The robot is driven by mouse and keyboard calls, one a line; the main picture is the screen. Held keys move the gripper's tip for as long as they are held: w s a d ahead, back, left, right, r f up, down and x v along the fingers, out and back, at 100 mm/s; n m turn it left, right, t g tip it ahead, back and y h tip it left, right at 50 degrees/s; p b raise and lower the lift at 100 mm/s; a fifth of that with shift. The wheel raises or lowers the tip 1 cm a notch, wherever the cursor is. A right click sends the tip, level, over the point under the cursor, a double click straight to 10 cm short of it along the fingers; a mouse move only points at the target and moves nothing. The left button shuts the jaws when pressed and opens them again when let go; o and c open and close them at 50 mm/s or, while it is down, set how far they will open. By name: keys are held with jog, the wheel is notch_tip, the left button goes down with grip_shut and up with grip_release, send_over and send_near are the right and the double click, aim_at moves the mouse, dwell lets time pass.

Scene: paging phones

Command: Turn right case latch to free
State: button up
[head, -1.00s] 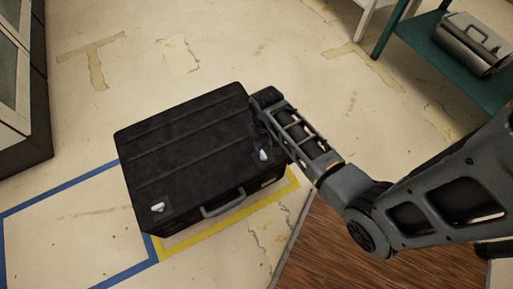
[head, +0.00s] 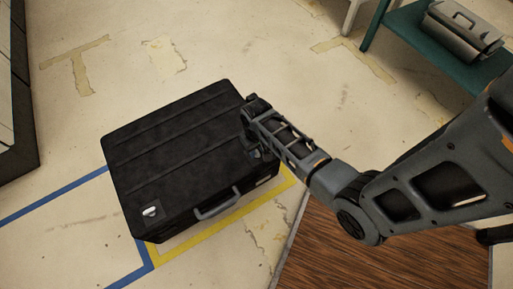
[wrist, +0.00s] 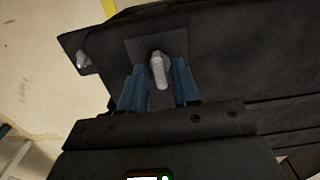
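The black case (head: 180,160) lies flat on the floor, with a grey handle (head: 217,204) on its front side. Its left latch (head: 151,212) is a small pale piece near the front left corner. The right latch (wrist: 159,72) shows in the wrist view as a pale grey tab on a dark plate. My gripper (wrist: 160,85) is open, with one blue finger on each side of this latch and a narrow gap to each. In the head view my gripper (head: 258,152) is over the case's front right corner and hides the right latch.
Blue tape (head: 50,195) and yellow tape (head: 222,227) mark the floor around the case. A teal bench (head: 425,55) with a grey metal box (head: 463,30) stands at the upper right. A dark cabinet (head: 22,100) stands at left. A brown wooden surface (head: 370,250) is in front.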

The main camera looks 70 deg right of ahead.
grip_shut()
jog(key=shift+r+m+p, duration=0.1)
jog(key=shift+m+p, duration=0.3)
jog(key=m+p, duration=0.2)
jog(key=shift+r+m, duration=0.1)
jog(key=shift+m, duration=0.3)
jog(key=m+p, duration=0.2)
jog(key=m, duration=0.1)
jog(key=shift+m, duration=0.3)
jog(key=m+p, duration=0.2)
jog(key=m, duration=0.3)
jog(key=m+p, duration=0.1)
jog(key=m, duration=0.4)
jog(key=shift+f+p, duration=0.2)
jog(key=shift+p, duration=0.1)
jog(key=shift+m, duration=0.5)
